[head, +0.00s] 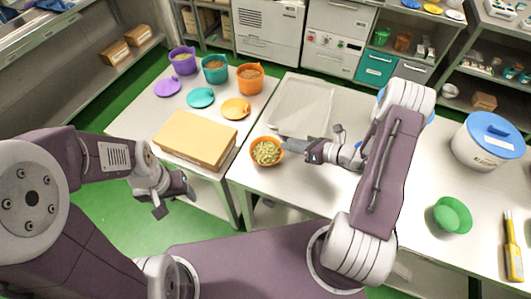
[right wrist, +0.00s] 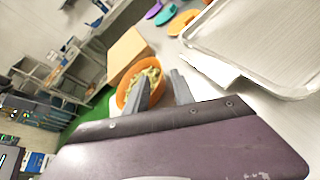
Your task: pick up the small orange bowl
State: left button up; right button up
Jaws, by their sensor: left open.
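The small orange bowl (head: 257,161) stands on the white table near its left front corner and holds pale green pieces. My right gripper (head: 285,147) reaches it from the right, with its fingertips at the bowl's right rim. In the right wrist view the orange bowl (right wrist: 122,94) shows beyond the fingers (right wrist: 162,86), which stand apart. One finger overlaps the bowl's inside in the picture, and the other is at its right side. Whether they touch the rim I cannot tell. My left gripper (head: 178,193) is open and empty over the green floor, left of the table.
A grey tray (head: 302,107) lies behind the bowl. A tan box (head: 195,138) is on the left table, with purple, teal and orange (head: 250,79) pots and lids behind it. A green bowl (head: 452,215), white bucket (head: 487,142) and yellow tool (head: 513,247) are at right.

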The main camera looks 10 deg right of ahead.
aim_at(271, 138)
jog(key=x, duration=0.4)
jog(key=shift+p, duration=0.3)
jog(key=shift+w+a+f, duration=0.15)
jog(key=shift+w+a, duration=0.1)
jog(key=shift+s, duration=0.1)
grip_shut()
jog(key=shift+d+r, duration=0.1)
jog(key=shift+r, duration=0.45)
notch_tip(271, 138, up, 3)
jog(key=shift+r, duration=0.1)
jog(key=w+d+r+b, duration=0.1)
jog(key=w+d+r, duration=0.4)
jog(key=w, duration=0.5)
jog(key=shift+w+d+r, duration=0.2)
jog(key=shift+d+r, duration=0.1)
jog(key=shift+r, duration=0.55)
